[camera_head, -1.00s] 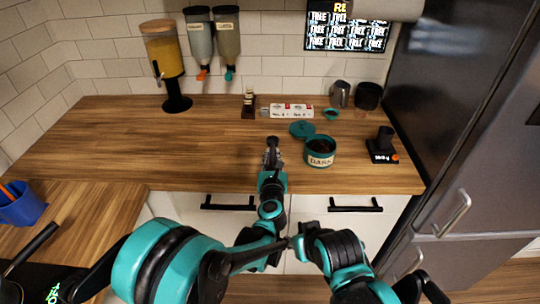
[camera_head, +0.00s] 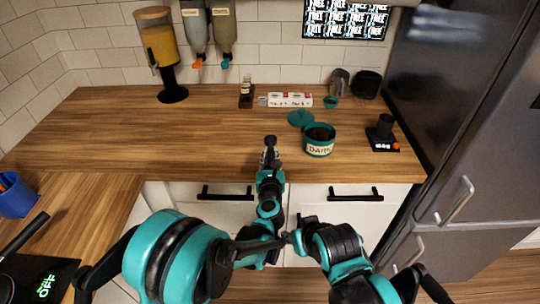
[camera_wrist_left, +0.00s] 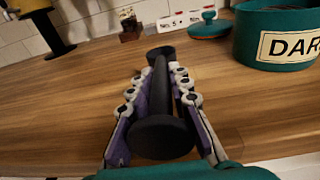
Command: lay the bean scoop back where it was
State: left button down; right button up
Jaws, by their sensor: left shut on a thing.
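My left gripper (camera_head: 269,160) is above the front part of the wooden counter. It is shut on the black bean scoop (camera_head: 270,141). In the left wrist view the scoop (camera_wrist_left: 160,137) lies lengthwise between the two finger pads, with a round dark end near the camera and another beyond the fingertips. Whether the scoop touches the counter is hard to tell. An open teal jar labelled DARK (camera_head: 319,149) stands to the right of the gripper, with dark contents. Its teal lid (camera_head: 300,118) lies behind it. My right gripper is not seen; only its arm links show.
A black scale-like device (camera_head: 383,143) with a dark cup stands at the right. A white box strip (camera_head: 290,100), a small bottle stand (camera_head: 247,96), a metal pitcher (camera_head: 339,82) and a juice dispenser (camera_head: 172,92) line the back. The counter left of my gripper is bare (camera_head: 150,130).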

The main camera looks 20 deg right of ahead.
pick_arm(q)
jog(key=shift+f+b, duration=0.35)
jog(key=shift+f, duration=0.35)
jog(key=c, duration=1.3)
grip_release()
jog(key=shift+r, duration=0.15)
